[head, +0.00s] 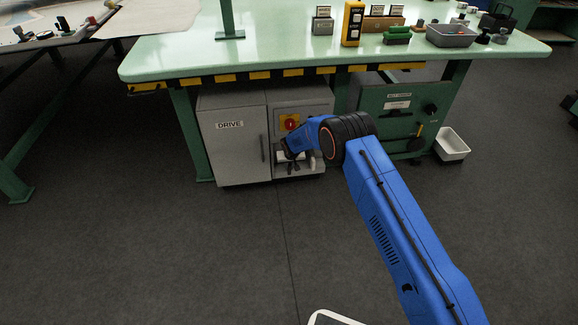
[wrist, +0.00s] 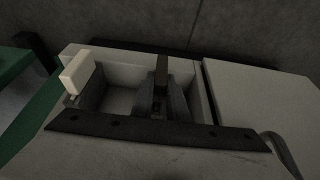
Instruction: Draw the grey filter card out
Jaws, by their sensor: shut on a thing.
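My gripper (wrist: 162,104) reaches into an open bay low in the grey drive cabinet (wrist: 240,95). Its two dark fingers are shut on a narrow dark grey piece (wrist: 162,72), taken to be the grey filter card; little of it shows between them. In the head view my gripper (head: 292,164) is at the lower right part of the cabinet (head: 236,162), below a red and yellow switch (head: 289,122). The fingers hide much of the card there, and how far it sits in its slot cannot be told.
A cream block (wrist: 76,73) stands at the bay's left side in the wrist view. A black bolted strip (wrist: 150,134) crosses in front of the bay. A green cabinet (head: 395,120) and a white bin (head: 451,145) are to the right. The floor in front is clear.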

